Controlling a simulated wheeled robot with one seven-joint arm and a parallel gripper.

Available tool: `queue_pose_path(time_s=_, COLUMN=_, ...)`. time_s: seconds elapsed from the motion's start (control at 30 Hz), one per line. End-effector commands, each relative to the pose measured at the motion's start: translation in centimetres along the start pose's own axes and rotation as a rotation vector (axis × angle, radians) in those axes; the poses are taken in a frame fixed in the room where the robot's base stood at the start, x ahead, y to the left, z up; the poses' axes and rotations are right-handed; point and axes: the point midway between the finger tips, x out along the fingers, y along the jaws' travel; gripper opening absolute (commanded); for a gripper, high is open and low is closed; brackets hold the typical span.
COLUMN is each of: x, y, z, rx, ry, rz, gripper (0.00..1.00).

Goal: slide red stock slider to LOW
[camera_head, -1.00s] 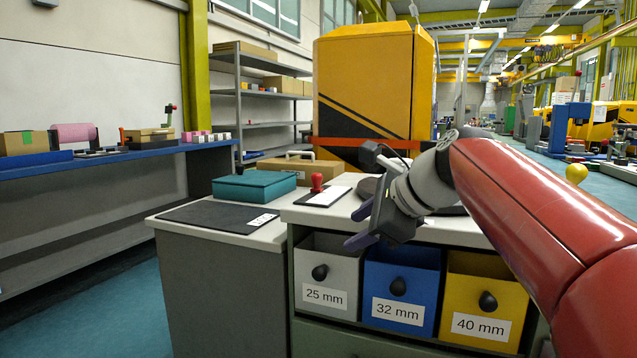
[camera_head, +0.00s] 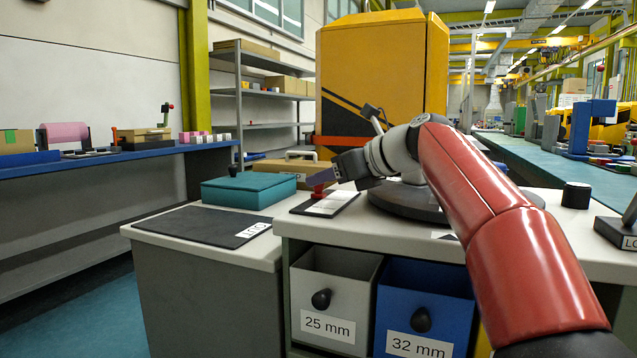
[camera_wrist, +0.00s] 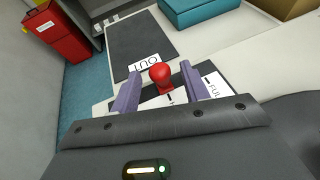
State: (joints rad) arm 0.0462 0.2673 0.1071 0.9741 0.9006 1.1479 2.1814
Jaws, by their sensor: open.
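The red knob of the stock slider (camera_wrist: 160,74) stands on a dark plate with a white label strip, partly read as "FUL" (camera_wrist: 212,86) at its right in the wrist view. In the head view the slider plate (camera_head: 338,203) lies on the white counter, and the red knob (camera_head: 320,176) is partly hidden by my fingers. My gripper (camera_wrist: 159,84) is open, with one purple finger on each side of the knob. In the head view my gripper (camera_head: 318,180) reaches left over the plate. I cannot tell whether either finger touches the knob. No LOW mark is readable.
A black mat marked OUT (camera_head: 205,225) and a teal box (camera_head: 248,190) lie left of the plate. A round dark disc (camera_head: 405,203) is to its right. Grey (camera_head: 330,295) and blue (camera_head: 425,305) bins sit below the counter. A cardboard box (camera_head: 290,166) stands behind.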

Motion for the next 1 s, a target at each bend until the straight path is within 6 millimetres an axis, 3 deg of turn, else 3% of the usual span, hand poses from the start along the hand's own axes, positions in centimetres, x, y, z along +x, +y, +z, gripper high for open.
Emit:
queue_pose_path(time_s=0.2, x=2.3, y=0.0, z=0.0, rx=-0.001, ry=0.0, rz=0.0, gripper=0.45)
queue_pose_path(time_s=0.53, x=2.7, y=0.0, z=0.0, rx=-0.001, ry=0.0, rz=-0.001, gripper=0.44)
queue_pose_path(time_s=0.87, x=2.6, y=0.0, z=0.0, rx=-0.002, ry=0.0, rz=-0.001, gripper=0.01)
queue_pose_path(time_s=1.0, x=2.6, y=0.0, z=0.0, rx=-0.002, ry=0.001, rz=-0.001, gripper=0.0)
